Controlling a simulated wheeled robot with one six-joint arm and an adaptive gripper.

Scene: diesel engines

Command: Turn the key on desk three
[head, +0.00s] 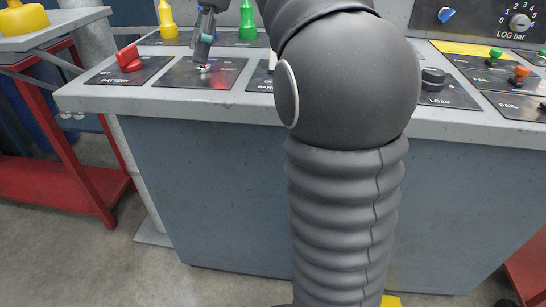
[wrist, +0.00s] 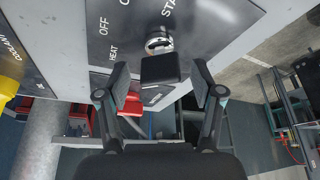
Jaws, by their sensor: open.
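The key (wrist: 160,69) has a black head and sits in a round silver lock (wrist: 158,42) on a dark panel. Words around the lock read OFF, HEAT and part of START. My gripper (wrist: 161,84) is open, with one finger on each side of the key head and a visible gap to each. In the head view my gripper (head: 203,58) points down at the switch panel (head: 222,73) on the grey desk (head: 180,98). The key there is mostly hidden by the fingers.
A red battery switch (head: 129,61) stands left of the key panel. Yellow (head: 167,20) and green (head: 248,22) handles stand behind. My arm hides the desk's middle. A load knob (head: 433,78) is at right, and a red stand (head: 75,165) is at left.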

